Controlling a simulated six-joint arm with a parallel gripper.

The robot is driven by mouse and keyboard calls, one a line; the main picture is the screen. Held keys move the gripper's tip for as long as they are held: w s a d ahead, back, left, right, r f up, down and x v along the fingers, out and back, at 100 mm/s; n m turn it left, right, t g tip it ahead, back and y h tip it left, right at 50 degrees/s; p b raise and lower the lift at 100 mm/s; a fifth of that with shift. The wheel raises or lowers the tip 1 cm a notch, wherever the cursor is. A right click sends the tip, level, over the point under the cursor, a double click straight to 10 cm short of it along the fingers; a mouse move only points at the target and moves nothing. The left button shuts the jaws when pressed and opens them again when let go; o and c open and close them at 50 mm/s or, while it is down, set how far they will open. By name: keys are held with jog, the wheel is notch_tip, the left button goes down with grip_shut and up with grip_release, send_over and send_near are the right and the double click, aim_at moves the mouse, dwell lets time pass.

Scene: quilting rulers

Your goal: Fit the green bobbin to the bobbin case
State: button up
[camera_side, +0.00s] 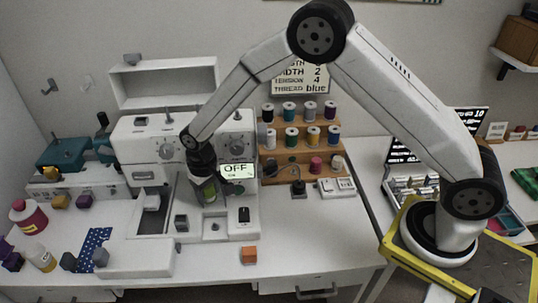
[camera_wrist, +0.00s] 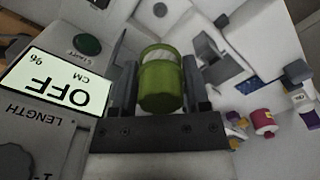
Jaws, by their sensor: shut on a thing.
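The green bobbin (camera_wrist: 160,85) is between the two fingers of my gripper (camera_wrist: 160,72) in the wrist view. It has a pale top or inner part. In the side view my gripper (camera_side: 208,192) is shut on the green bobbin (camera_side: 210,188), above the white sewing machine's bed. I cannot make out the bobbin case for certain. A small round dark fitting (camera_side: 214,227) shows on the bed below the gripper. I cannot tell whether the bobbin touches anything below it.
The sewing machine (camera_side: 135,148) stands close behind my gripper, with its OFF display (camera_side: 238,171) at the right. A wooden rack (camera_side: 268,158) of thread spools stands further right. An orange block (camera_side: 249,255) and a blue dotted cloth (camera_side: 90,240) lie in front. The front right table is clear.

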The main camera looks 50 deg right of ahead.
aim_at(216, 223)
jog(key=shift+f, duration=1.9)
jog(key=shift+f, duration=0.15)
jog(key=shift+f, duration=2.65)
jog(key=shift+f, duration=1.6)
jog(key=o, duration=1.1)
jog(key=shift+d+r, duration=0.1)
jog(key=shift+r, duration=3.85)
